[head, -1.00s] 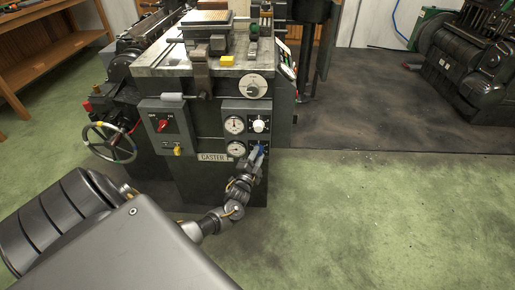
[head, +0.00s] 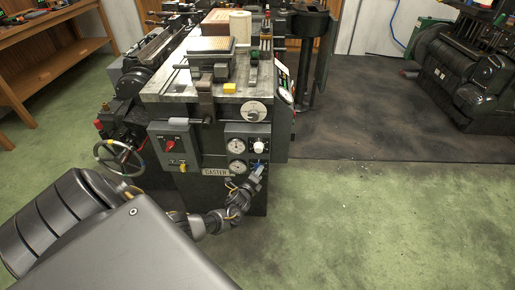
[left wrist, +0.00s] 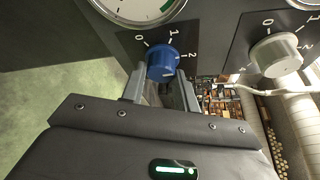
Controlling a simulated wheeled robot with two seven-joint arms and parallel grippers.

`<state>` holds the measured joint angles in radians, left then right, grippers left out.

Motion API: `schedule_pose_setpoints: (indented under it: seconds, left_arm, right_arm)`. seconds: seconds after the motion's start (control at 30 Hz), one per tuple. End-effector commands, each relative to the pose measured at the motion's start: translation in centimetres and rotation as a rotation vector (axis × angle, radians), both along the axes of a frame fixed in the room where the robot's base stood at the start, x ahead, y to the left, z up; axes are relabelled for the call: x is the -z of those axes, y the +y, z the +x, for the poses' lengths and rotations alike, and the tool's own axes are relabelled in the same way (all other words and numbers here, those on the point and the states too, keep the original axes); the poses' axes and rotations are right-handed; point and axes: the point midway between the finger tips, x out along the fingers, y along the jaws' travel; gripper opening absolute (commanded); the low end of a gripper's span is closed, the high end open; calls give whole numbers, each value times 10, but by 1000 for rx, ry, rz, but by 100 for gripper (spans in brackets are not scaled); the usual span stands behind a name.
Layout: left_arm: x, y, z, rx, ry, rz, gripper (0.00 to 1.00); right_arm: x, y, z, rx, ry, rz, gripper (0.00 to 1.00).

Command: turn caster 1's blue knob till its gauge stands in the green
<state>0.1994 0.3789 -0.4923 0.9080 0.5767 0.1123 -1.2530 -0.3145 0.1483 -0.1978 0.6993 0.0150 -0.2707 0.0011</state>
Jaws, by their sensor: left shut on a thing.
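The machine labelled CASTER (head: 215,172) stands in the middle of the head view; the number on its plate is not readable. Its blue knob (left wrist: 162,60) shows in the left wrist view, with marks 0, 1 and 2 around it. My left gripper (left wrist: 161,84) is shut on the blue knob, one finger on each side. In the head view my left gripper (head: 256,174) is at the lower right of the panel and mostly hides the knob. The lower gauge (head: 237,167) is left of it. In the left wrist view the gauge (left wrist: 135,8) is cut off, with a green arc at its right; its needle is not readable.
A white knob (head: 259,146) and an upper gauge (head: 236,146) sit just above. A switch box with a red switch (head: 170,144) and a handwheel (head: 118,157) are to the left. Green floor (head: 390,220) is clear at the right.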

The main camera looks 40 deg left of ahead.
Motion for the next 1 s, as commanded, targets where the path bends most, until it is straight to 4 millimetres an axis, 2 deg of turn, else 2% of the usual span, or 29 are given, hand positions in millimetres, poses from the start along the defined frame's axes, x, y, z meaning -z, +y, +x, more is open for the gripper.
schedule_pose_setpoints:
  seconds: [0.1,0.4,1.0]
  left_arm:
    - [-3,-1,0,0,48,61,8]
    - [-2,-2,0,2,132,172,8]
    - [0,-2,0,1,161,210,8]
  right_arm:
    - [-10,6,-2,1,1,8,36]
    - [-19,15,-7,4,6,22,36]
    - [-22,17,-8,5,7,25,36]
